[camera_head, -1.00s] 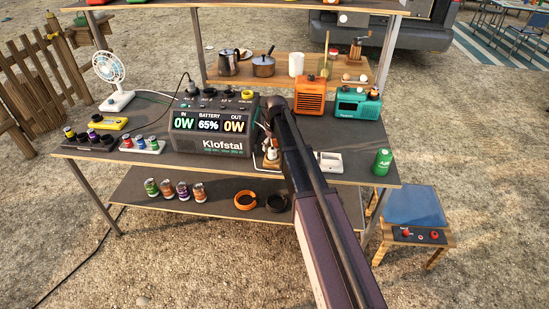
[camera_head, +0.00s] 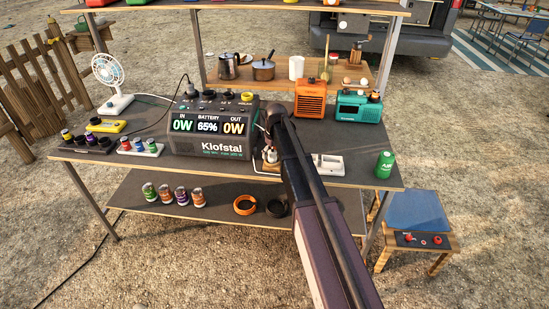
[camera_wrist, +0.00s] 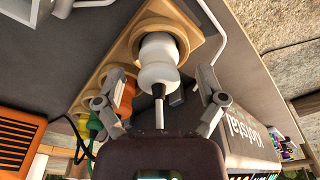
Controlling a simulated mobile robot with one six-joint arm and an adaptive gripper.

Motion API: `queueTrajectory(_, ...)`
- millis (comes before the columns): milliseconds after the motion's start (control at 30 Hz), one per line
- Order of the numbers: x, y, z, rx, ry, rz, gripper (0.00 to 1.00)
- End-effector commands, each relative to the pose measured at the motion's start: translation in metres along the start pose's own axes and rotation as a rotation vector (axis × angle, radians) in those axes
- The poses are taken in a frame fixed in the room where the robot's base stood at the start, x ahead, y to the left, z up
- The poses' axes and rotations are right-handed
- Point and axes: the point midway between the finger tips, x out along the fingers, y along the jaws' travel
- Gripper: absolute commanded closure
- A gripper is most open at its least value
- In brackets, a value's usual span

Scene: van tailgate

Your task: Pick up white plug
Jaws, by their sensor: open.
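The white plug (camera_wrist: 158,62) shows in the wrist view, standing in a wooden holder (camera_wrist: 190,32) on the dark table. A dark cable end sticks out of it toward my gripper. My gripper (camera_wrist: 160,95) is open, with one grey finger on each side of the plug's near end and a gap to each. In the head view the plug (camera_head: 274,155) is a small pale shape right of the power station, mostly hidden by my arm. The fingers are hidden there.
The power station (camera_head: 210,128) stands close left of the plug. A white tray (camera_head: 328,163) and a green can (camera_head: 385,164) stand to the right. A white cord runs beside the holder.

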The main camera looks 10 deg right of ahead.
Motion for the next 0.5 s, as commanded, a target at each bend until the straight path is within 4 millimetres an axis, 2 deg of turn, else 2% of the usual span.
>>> queueTrajectory(100,0.0000,0.0001,0.0001,0.000,0.000,0.000,0.14)
queueTrajectory(400,0.0000,0.0003,0.0002,0.000,0.000,0.000,1.00)
queueTrajectory(500,0.0001,0.0003,0.0002,0.000,0.000,0.000,1.00)
